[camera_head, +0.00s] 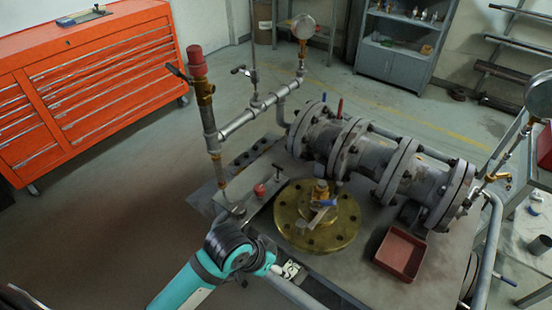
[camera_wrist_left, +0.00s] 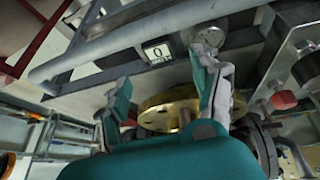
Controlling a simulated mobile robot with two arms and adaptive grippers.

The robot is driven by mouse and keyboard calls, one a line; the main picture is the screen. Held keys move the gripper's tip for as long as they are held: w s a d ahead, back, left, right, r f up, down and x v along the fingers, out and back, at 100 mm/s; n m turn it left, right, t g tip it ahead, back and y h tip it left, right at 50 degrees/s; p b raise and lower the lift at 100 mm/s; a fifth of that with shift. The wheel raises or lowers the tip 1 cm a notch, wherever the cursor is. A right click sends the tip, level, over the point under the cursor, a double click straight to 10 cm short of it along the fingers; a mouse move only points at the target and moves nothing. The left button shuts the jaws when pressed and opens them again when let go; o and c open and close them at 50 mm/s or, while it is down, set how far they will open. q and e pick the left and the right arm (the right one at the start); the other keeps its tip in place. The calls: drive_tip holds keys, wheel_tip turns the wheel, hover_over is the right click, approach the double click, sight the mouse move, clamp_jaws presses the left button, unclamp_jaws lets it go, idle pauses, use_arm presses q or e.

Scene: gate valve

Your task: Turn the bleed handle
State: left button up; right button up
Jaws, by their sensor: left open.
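My left arm comes in from the bottom in the head view, and its gripper (camera_head: 288,269) is mostly hidden behind the wrist, near the bench's front edge. In the left wrist view the gripper (camera_wrist_left: 162,70) has its fingers wide apart with nothing between the tips. A round brass flange (camera_head: 318,236) lies on the bench beyond the gripper; it also shows behind the fingers in the wrist view (camera_wrist_left: 160,104). A blue-ended lever (camera_head: 327,203) sits on the brass fitting (camera_head: 320,190) atop it. I cannot tell which handle is the bleed handle. My right gripper is not in view.
A flanged grey pipe assembly (camera_head: 352,150) stands behind the brass flange. A red-topped upright pipe (camera_head: 196,62) is at left, a red tray (camera_head: 400,254) at right. A black T-handle (camera_head: 279,171) and red knob (camera_head: 260,190) are near the flange. An orange cabinet (camera_head: 90,80) stands back left.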

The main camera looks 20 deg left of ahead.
use_arm(q)
drive_tip(key=shift+m, duration=0.9)
drive_tip(key=w+r, duration=0.2)
drive_tip(key=w, duration=0.1)
drive_tip(key=w+r, duration=0.2)
drive_tip(key=w, duration=0.2)
drive_tip(key=w+r, duration=0.2)
drive_tip(key=w, duration=0.2)
drive_tip(key=shift+w+d+r, duration=0.2)
drive_tip(key=shift+w+r, duration=0.05)
drive_tip(key=w+a+r, duration=0.4)
drive_tip(key=w, duration=0.1)
drive_tip(key=n+y, duration=0.1)
drive_tip(key=n, duration=0.2)
approach(278, 166)
drive_tip(key=p+x, duration=0.2)
drive_tip(key=x, duration=0.7)
drive_tip(key=shift+w+f, duration=0.1)
drive_tip(key=shift+f, duration=0.05)
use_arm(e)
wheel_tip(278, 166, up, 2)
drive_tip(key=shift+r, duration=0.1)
